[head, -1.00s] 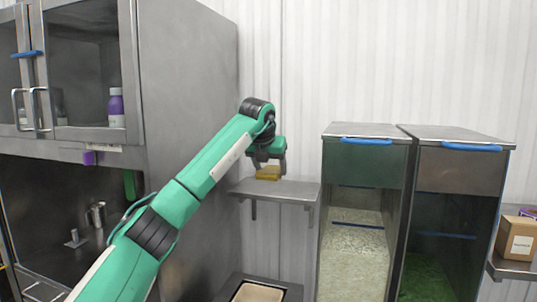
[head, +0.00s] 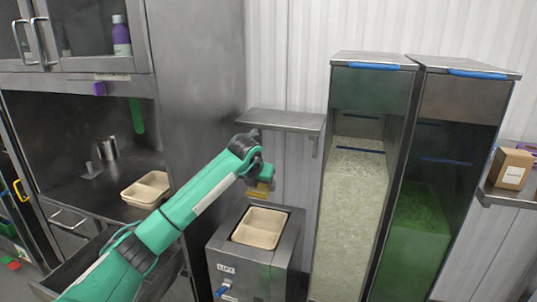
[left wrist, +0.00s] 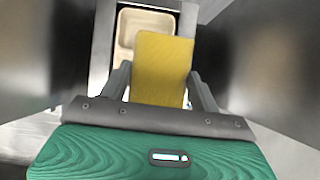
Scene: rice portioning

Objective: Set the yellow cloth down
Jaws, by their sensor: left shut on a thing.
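The yellow cloth (head: 259,188) is in my left gripper (head: 262,180), just above the back left of the metal stand with a tray on top. In the left wrist view the cloth (left wrist: 160,70) hangs flat between the two fingers of the gripper (left wrist: 158,82), which is shut on it. The cloth covers part of the tray in that view. My right gripper does not show in either view.
A beige tray (head: 260,227) sits on the metal stand (head: 240,262). A small wall shelf (head: 285,120) is bare. Two tall bins (head: 345,220) stand to the right. Stacked beige trays (head: 147,188) lie on the left counter. A cardboard box (head: 511,168) is at far right.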

